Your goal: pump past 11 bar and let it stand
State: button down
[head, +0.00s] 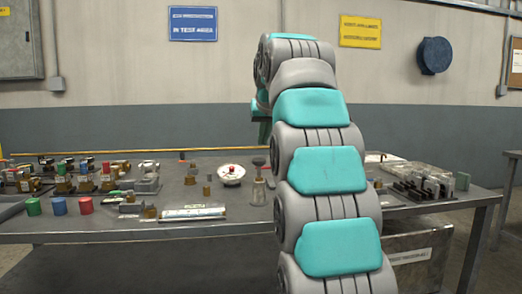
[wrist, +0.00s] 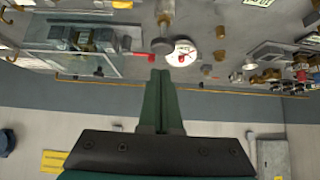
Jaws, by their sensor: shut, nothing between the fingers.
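A round white dial gauge (head: 231,174) with a red mark stands near the middle of the bench. It also shows in the wrist view (wrist: 182,53), too small to read. Beside it is a pump-like post with a dark round knob (head: 258,161) on top and a pale body below. The knob also shows in the wrist view (wrist: 172,53). My gripper (wrist: 160,74) is shut and empty, its green fingertips apart from the knob and close to it in the picture.
The grey bench (head: 110,232) carries several small valves and fittings at left, with green, blue and red cylinders (head: 59,205) in front. A tray of fittings (head: 425,180) stands at right.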

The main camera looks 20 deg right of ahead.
jog(key=shift+v, duration=2.45)
